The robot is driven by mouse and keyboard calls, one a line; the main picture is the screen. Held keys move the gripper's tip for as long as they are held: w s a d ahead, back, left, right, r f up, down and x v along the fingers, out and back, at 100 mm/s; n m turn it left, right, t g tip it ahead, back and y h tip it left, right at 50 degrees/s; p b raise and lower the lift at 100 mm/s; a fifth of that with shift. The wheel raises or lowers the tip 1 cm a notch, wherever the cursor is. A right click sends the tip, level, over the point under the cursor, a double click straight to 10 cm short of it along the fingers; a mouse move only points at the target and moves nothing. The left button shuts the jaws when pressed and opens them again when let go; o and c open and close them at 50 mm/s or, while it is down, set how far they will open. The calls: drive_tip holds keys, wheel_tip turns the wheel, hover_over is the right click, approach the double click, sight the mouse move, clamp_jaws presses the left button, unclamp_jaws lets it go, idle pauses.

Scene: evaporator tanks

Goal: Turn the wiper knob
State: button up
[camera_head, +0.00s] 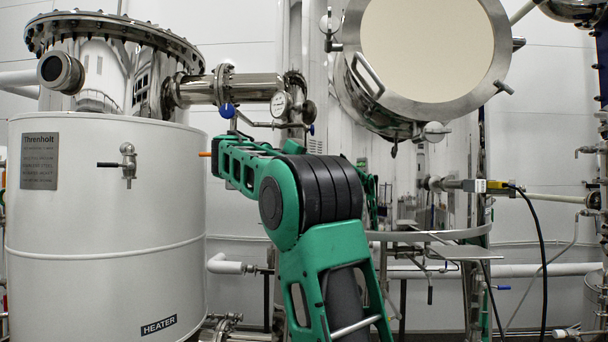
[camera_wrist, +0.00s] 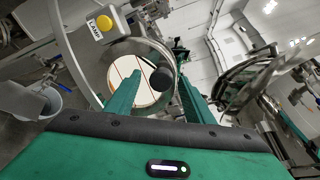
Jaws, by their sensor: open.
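In the wrist view a dark rounded part (camera_wrist: 161,76), which looks like the wiper knob, sits in front of a round cream sight glass (camera_wrist: 122,72) with dark lines and a metal rim. My gripper (camera_wrist: 158,84) is open, its two green fingers on either side of the glass in the picture. The dark part shows between the fingertips, nearer the right one. I cannot tell whether a finger touches it. In the head view my green arm hides my gripper, and I cannot make out the knob there.
A lamp housing with a yellow button (camera_wrist: 104,22) is beside the sight glass. In the head view a white heater tank (camera_head: 95,220) stands at left, and a vessel with a large round cream face (camera_head: 430,45) hangs at upper right. Pipes and a black cable (camera_head: 540,240) are at right.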

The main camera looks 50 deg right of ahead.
drive_tip(key=f+v, duration=0.1)
drive_tip(key=v, duration=0.9)
drive_tip(key=shift+a+r, duration=0.4)
drive_tip(key=shift+r, duration=0.1)
